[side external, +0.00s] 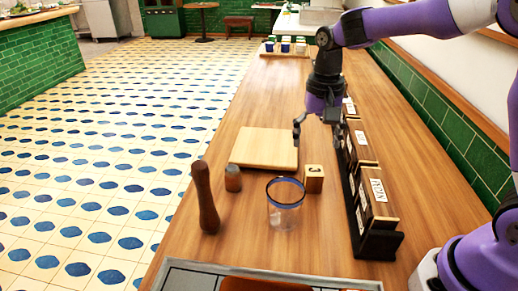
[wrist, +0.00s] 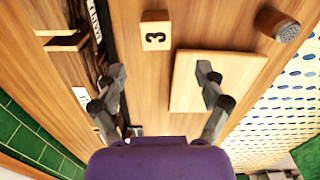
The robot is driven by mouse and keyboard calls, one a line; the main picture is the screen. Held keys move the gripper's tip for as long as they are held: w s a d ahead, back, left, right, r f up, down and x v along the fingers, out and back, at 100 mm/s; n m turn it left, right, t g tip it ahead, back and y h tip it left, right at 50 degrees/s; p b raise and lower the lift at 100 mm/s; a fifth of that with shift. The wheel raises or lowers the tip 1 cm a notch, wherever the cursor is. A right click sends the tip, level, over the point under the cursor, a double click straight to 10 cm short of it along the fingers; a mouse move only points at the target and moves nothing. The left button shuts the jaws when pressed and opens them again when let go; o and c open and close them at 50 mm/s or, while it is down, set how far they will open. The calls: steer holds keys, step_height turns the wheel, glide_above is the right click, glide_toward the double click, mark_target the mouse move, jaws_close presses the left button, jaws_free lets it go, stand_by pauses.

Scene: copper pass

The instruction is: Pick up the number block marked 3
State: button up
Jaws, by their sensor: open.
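The number block marked 3 (side external: 314,179) is a small wooden cube standing on the counter in the side external view, near the glass and the rack. In the wrist view the block (wrist: 156,35) is at the top centre, its dark 3 facing up, with nothing touching it. My gripper (side external: 315,128) hangs above the counter, behind the block and near the right edge of the cutting board. In the wrist view my gripper (wrist: 160,71) is open and empty, its fingertips pointing toward the block but apart from it.
A blue-rimmed glass (side external: 286,204) stands just in front of the block. A wooden cutting board (side external: 264,149), a shaker (side external: 233,178) and a tall pepper mill (side external: 205,198) are to the left. A black rack (side external: 378,245) with labelled wooden pieces runs along the right. A tray (side external: 190,276) lies in front.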

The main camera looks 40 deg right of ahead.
mark_target(314, 168)
step_height(314, 168, down, 5)
steer(key=f, duration=0.5)
steer(key=shift+d+f, duration=0.3)
steer(key=shift+d, duration=0.05)
steer(key=c, duration=1.2)
